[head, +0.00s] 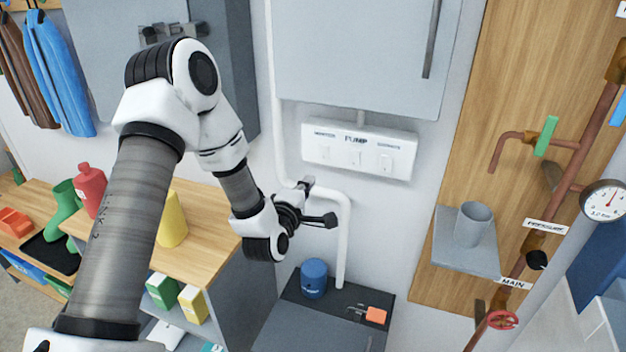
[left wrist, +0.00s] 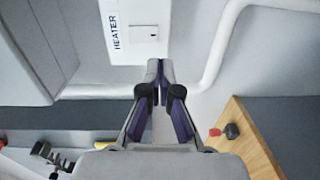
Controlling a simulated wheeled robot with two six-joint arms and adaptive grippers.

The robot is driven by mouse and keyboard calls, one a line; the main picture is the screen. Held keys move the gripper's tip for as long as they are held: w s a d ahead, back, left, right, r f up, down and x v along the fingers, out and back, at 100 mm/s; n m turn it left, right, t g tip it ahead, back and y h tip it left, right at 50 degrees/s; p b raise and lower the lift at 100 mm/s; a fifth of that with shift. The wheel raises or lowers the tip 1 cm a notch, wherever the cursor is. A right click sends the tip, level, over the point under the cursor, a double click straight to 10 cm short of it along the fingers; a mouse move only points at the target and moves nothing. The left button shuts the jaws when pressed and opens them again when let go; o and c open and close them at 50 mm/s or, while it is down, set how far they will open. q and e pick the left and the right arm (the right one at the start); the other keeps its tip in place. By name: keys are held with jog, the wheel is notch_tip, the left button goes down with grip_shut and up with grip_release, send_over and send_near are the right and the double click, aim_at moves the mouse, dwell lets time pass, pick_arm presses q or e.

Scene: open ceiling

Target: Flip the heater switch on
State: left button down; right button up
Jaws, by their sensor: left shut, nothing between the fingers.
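The white switch panel (head: 359,150) is on the wall below a grey cabinet, with several switches and a PUMP label in the middle. The heater switch (head: 323,153) is at its left end. In the left wrist view the HEATER label shows sideways beside a small white switch (left wrist: 150,34). The switch's on or off position is too small to tell. My left gripper (head: 318,205) is below the panel's left part in the head view. Its fingers (left wrist: 158,70) are shut and empty, with tips near the panel's edge in the wrist view; contact cannot be told. My right gripper is out of view.
A white pipe (head: 343,240) bends along the wall beside my left gripper. A blue canister (head: 314,278) stands on a dark top below. A grey shelf with a mug (head: 473,224) is at right. A wooden counter (head: 205,225) with bottles is at left.

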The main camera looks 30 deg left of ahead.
pick_arm(q)
jog(key=s+d+f+m+g+h, duration=0.1)
jog(key=s+d+f+m+g, duration=0.3)
jog(key=f, duration=0.4)
jog(key=s+d+f+m+g+h+b, duration=0.1)
jog(key=s+d+f+h, duration=0.15)
jog(key=s+f, duration=0.5)
jog(key=s+d+f+m+g, duration=0.3)
jog(key=s+d+f, duration=0.1)
jog(key=f, duration=0.6)
jog(key=s+d+f+m+g, duration=0.1)
jog(key=s+f+m+g, duration=0.3)
jog(key=s, duration=0.5)
jog(key=s+d+f+m+g, duration=0.1)
jog(key=s+f+m+g, duration=0.2)
jog(key=s+m+g, duration=0.2)
jog(key=s+m, duration=0.3)
jog(key=shift+s+d+f+h, duration=0.35)
jog(key=shift+s, duration=0.05)
